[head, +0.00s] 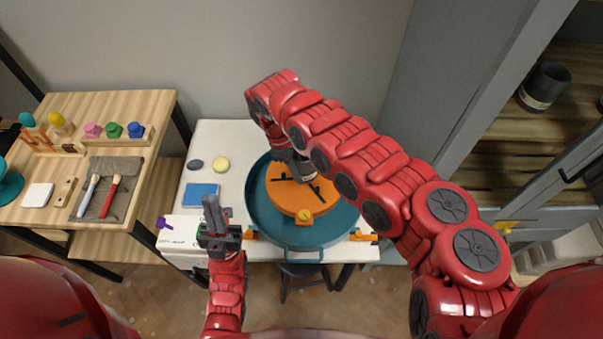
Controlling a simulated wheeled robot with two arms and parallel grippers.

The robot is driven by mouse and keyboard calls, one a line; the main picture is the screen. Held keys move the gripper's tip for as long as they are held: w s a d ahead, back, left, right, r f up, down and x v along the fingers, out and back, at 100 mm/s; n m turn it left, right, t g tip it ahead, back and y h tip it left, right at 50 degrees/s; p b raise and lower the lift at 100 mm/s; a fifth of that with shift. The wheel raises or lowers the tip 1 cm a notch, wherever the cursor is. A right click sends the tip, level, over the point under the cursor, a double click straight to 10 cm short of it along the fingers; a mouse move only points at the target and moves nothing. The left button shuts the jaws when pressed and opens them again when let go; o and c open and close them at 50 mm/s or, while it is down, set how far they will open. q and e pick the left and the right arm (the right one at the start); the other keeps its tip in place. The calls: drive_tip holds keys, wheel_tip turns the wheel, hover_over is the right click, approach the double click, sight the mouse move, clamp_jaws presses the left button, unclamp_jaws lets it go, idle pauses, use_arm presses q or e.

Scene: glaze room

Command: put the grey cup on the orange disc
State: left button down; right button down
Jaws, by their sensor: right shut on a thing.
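The orange disc (287,195) is round and flat and sits inside a blue-teal round basin on the white table. My right arm reaches across from the right and bends down over the disc. Its gripper (303,173) is at the disc's far side, shut on a grey cup (318,158) that is mostly hidden behind the arm. I cannot tell whether the cup touches the disc. My left gripper (213,212) is over the front left of the white table, left of the basin, with nothing visible in it. Its finger gap is unclear.
The basin (258,222) has orange clamps at its front. A blue sponge-like block (201,194), a yellow round piece (221,164) and a dark oval piece (195,164) lie left of it. A wooden table (105,103) with tools stands left. A dark cup (543,87) stands on the right shelf.

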drive_tip(key=shift+w+d, duration=0.25)
drive_tip(key=shift+f, duration=0.35)
wheel_tip(320, 180, down, 3)
drive_tip(key=shift+r+p, duration=0.1)
drive_tip(key=shift+p, duration=0.4)
drive_tip(key=shift+s, duration=0.15)
drive_tip(key=c, duration=0.8)
unclamp_jaws()
drive_tip(key=shift+c, duration=0.2)
drive_tip(key=shift+w, duration=0.2)
